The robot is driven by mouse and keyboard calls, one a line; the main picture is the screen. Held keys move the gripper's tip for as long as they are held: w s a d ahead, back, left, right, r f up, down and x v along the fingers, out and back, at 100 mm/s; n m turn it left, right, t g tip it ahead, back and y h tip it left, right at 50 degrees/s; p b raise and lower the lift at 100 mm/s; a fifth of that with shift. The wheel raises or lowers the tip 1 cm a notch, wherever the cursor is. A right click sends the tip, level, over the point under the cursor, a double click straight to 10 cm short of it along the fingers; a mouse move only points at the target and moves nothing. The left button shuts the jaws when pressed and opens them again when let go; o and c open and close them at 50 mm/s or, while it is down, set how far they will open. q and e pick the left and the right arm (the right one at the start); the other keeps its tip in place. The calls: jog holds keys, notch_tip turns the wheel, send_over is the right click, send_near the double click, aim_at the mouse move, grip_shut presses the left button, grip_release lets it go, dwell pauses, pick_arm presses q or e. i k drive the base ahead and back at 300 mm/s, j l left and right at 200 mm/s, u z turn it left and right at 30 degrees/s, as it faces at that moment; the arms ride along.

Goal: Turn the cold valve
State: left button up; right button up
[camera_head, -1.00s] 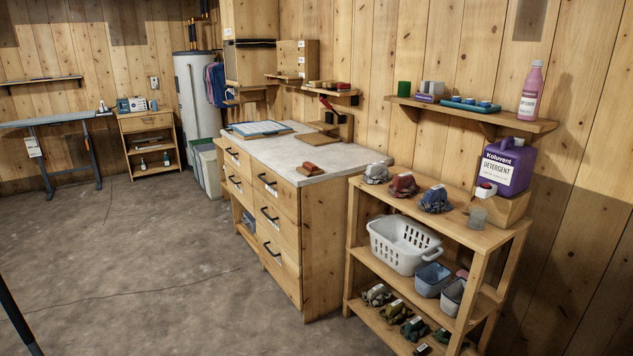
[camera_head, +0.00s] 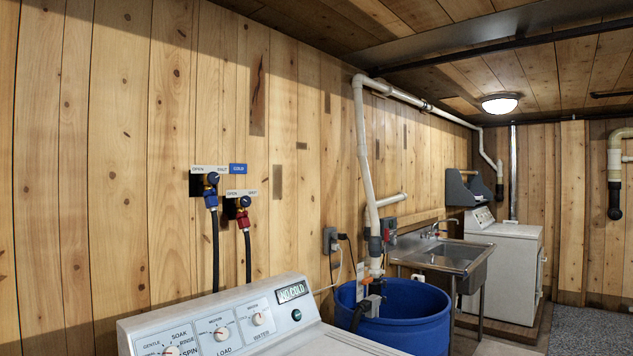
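Neither of my grippers shows in this view.
A blue barrel (camera_head: 405,325) stands right of the washer under a white pipe (camera_head: 362,150). Beyond are a metal sink (camera_head: 450,255) and a second white machine (camera_head: 510,265). Speckled floor shows at far right.

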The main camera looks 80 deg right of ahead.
aim_at(212, 178)
jog(key=z, duration=2.35)
